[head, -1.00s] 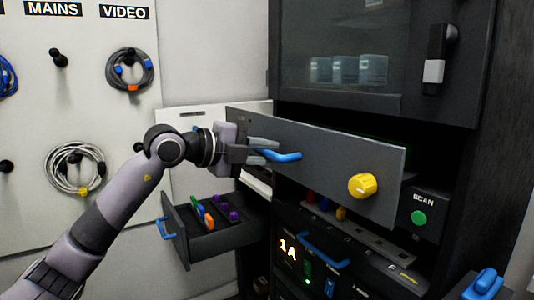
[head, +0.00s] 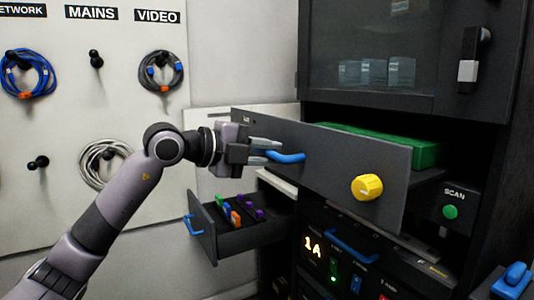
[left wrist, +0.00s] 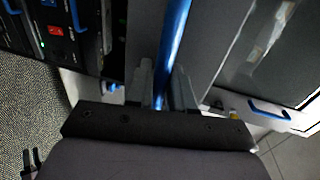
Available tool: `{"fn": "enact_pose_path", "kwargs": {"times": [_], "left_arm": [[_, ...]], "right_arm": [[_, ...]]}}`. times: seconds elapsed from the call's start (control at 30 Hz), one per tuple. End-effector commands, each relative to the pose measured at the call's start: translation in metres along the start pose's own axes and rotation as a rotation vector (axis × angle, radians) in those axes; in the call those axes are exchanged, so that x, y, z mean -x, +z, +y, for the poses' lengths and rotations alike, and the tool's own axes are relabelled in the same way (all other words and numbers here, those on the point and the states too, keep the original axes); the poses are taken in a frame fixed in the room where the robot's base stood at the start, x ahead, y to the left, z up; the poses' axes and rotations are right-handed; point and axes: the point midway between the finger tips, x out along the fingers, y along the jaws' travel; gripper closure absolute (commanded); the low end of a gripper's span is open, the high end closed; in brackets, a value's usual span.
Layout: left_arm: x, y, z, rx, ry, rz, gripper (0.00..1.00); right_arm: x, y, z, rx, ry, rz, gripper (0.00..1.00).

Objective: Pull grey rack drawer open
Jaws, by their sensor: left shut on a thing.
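The grey rack drawer (head: 325,170) stands pulled out from the dark rack, with a yellow knob (head: 367,187) on its front. A green block-like thing (head: 385,146) shows inside it. My left gripper (head: 272,153) is shut on the drawer's blue handle (head: 290,158) at the left of the front. In the left wrist view the blue handle (left wrist: 174,45) runs between the two fingers (left wrist: 160,88). The rest of the drawer's inside is hidden behind its front. My right gripper is not in view.
A smaller open drawer (head: 250,238) with coloured pieces juts out below left. A pegboard (head: 110,190) with coiled cables stands at left.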

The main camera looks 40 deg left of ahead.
Motion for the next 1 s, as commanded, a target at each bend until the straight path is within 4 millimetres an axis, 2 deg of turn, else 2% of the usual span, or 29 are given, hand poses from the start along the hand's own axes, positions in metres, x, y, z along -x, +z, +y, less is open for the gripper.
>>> {"fn": "enact_pose_path", "kwargs": {"times": [0.17,0.2,0.23,0.63,1.0], "left_arm": [[0.000,-0.001,0.001,0.000,0.003,0.003,1.00],[0.000,-0.001,0.001,0.000,0.003,0.003,0.69],[0.000,-0.001,0.001,0.000,0.003,0.003,0.62],[0.005,0.001,0.002,0.000,0.002,-0.001,0.62],[0.051,0.000,0.004,-0.002,0.004,-0.001,0.62]], "right_arm": [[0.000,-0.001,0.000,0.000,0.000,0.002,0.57],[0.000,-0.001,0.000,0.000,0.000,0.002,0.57],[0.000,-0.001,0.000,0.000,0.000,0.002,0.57],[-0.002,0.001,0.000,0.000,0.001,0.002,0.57],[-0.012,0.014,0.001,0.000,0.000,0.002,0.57]]}}
